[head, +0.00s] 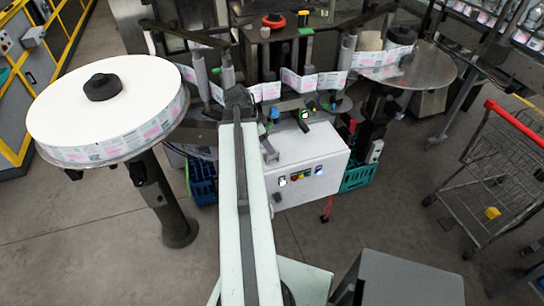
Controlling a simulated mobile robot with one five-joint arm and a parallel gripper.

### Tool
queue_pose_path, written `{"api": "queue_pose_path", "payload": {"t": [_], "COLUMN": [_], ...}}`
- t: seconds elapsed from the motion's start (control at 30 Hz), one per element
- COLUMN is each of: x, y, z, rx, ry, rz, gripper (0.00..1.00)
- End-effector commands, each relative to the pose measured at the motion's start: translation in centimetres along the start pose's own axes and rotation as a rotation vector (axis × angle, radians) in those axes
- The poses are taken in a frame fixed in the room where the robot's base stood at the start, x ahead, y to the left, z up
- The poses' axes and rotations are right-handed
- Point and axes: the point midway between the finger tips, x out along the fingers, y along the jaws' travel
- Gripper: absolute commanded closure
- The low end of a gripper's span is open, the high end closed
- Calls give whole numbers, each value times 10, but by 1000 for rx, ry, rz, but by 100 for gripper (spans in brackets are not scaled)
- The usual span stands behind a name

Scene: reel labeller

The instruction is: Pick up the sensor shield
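I cannot make out the sensor shield for certain in the head view; several small parts sit around the labeller and none is clearly it. My pale arm reaches up the middle of the picture to the labeller. My gripper (237,98) is the dark end of this arm, in front of the label web (265,92). It is small and seen from behind, so its fingers and anything between them cannot be told apart. Small green, blue and black parts (305,114) sit on the labeller just right of my gripper.
A large label reel (105,108) stands at left on a dark post. A white control box (305,165) with buttons is right of my arm, with a teal crate (357,176) beside it. A metal disc (425,68) is at upper right. A wire trolley (495,165) stands at right.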

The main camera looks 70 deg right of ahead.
Motion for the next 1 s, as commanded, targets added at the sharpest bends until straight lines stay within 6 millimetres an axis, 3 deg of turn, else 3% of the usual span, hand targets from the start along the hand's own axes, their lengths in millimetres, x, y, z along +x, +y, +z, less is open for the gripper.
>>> {"api": "queue_pose_path", "payload": {"t": [0.03, 0.23, 0.5, 0.77, 1.0], "x": [11, 16, 60, 59, 59], "y": [0, 0, -1, -1, -1], "z": [2, 2, 6, 3, 3], "rx": [0, -2, -2, -4, -5], "ry": [0, 0, 0, -1, -1], "rz": [0, -1, -1, -2, -2], "gripper": [36, 36, 36, 36, 100]}}
